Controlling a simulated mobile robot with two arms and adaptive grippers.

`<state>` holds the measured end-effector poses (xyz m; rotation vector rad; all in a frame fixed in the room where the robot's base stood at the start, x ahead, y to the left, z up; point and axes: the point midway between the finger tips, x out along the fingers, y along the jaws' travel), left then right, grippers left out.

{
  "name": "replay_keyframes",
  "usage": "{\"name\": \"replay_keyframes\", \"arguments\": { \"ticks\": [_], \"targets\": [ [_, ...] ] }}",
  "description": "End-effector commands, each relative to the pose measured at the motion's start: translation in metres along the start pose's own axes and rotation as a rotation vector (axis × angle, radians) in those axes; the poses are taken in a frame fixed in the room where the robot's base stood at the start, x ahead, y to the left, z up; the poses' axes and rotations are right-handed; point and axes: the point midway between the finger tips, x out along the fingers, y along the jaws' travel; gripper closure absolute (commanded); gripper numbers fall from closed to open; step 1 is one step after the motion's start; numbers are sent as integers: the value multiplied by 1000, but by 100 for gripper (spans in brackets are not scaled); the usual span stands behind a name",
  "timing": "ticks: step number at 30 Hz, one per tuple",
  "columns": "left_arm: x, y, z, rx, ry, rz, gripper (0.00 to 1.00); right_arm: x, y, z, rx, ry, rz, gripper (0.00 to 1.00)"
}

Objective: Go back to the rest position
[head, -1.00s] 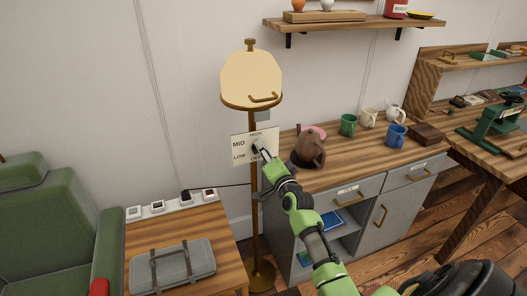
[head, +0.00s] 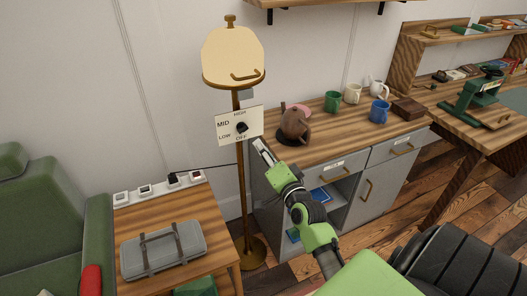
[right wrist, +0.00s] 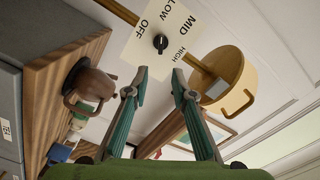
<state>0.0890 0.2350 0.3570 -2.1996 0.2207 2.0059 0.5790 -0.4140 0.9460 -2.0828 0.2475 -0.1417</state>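My right gripper (head: 262,150) is in front of the lamp, just right of and below the dial plate (head: 222,128). Its fingers are apart with nothing between them, as the right wrist view (right wrist: 159,75) shows. The black knob (head: 241,127) sits on the plate, which is marked OFF, LOW, MID and HIGH. In the right wrist view the knob (right wrist: 160,42) lies beyond the fingertips, clear of them. I cannot tell which mark it points to. The lamp's brass pole (head: 240,195) carries a cream shade (head: 232,55). My left gripper is not in view.
A wooden-topped cabinet (head: 335,150) stands behind my right arm with a brown teapot (head: 294,124) and several mugs. A low table (head: 215,268) holds a grey case (head: 163,250) and a power strip (head: 158,190). A green armchair (head: 40,225) is at left.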

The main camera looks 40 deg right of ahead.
Motion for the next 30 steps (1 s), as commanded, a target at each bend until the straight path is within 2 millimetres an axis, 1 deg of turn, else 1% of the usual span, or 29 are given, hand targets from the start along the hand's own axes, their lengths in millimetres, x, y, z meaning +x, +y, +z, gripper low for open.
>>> {"name": "replay_keyframes", "arguments": {
  "ticks": [15,17,19,20,23,24,26,27,29,30],
  "targets": [
    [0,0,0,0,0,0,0,-1,0,0,0,0,0,76],
    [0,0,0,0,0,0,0,-1,2,2,-2,-4,4,76],
    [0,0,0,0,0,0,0,-1,11,11,-15,-19,21,76],
    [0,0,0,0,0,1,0,-1,18,18,-25,-31,34,76],
    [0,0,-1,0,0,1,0,-4,56,53,-84,-97,99,76],
    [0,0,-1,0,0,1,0,-7,75,72,-117,-133,132,76],
    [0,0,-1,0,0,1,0,-16,108,103,-175,-196,184,76],
    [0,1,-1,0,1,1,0,-24,129,124,-215,-242,217,76],
    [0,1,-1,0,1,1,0,-39,162,154,-278,-313,264,76],
    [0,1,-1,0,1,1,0,-51,182,174,-319,-360,292,76]
  ]
}}
